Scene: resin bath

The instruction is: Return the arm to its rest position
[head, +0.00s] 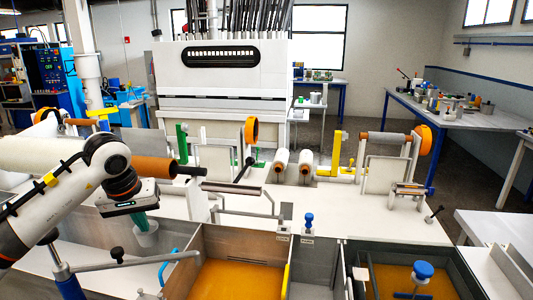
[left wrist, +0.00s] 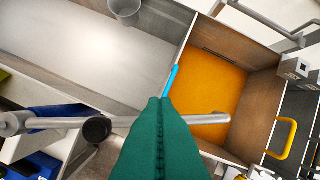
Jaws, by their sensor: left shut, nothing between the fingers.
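My left arm comes in from the left in the head view, bent at the wrist. My left gripper (head: 140,219) points down, with its green fingers just above or in front of a pale cup (head: 146,238); I cannot tell whether they touch it. In the left wrist view the green fingers (left wrist: 160,106) meet along a central seam, shut with nothing between them. There they point towards a bath of orange resin (left wrist: 212,92), which also shows in the head view (head: 235,281). My right gripper is not in view.
A grey metal bar (head: 125,265) with a blue-handled post crosses low near my gripper. A light blue handle (head: 168,265) hangs at the bath's edge. A second bath (head: 400,279) lies to the right. Rollers and frames stand behind on the white deck (head: 345,222).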

